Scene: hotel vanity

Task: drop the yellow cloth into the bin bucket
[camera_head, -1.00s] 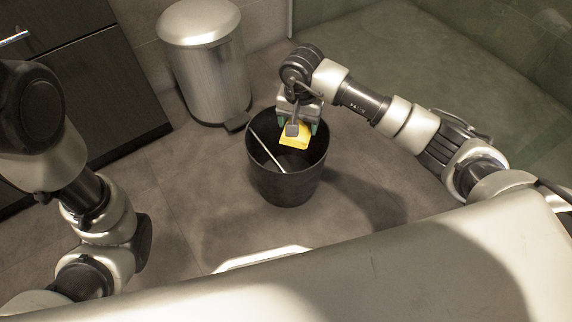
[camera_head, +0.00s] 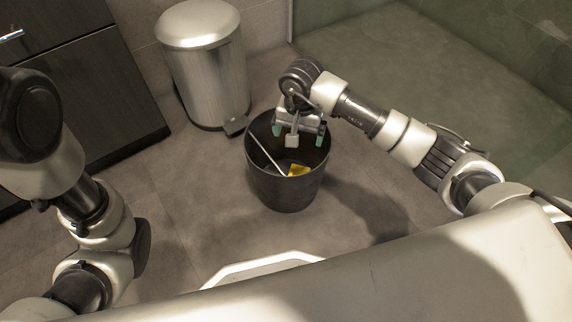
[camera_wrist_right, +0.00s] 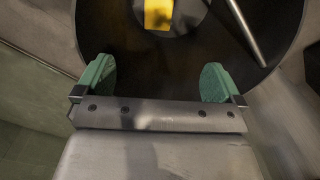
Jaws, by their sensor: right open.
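The yellow cloth (camera_head: 299,170) lies inside the black bin bucket (camera_head: 287,194), low down in it. It also shows in the right wrist view (camera_wrist_right: 158,13), apart from the fingers. My right gripper (camera_head: 298,130) is over the bucket's mouth, open and empty. Its green fingertips are spread wide in the right wrist view (camera_wrist_right: 158,80). My left arm is at the left of the head view, but its gripper cannot be seen.
A thin light rod (camera_head: 266,155) leans inside the bucket and also shows in the right wrist view (camera_wrist_right: 246,30). A metal pedal bin (camera_head: 207,75) stands behind the bucket. A dark cabinet (camera_head: 95,90) is at the left. The floor right of the bucket is clear.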

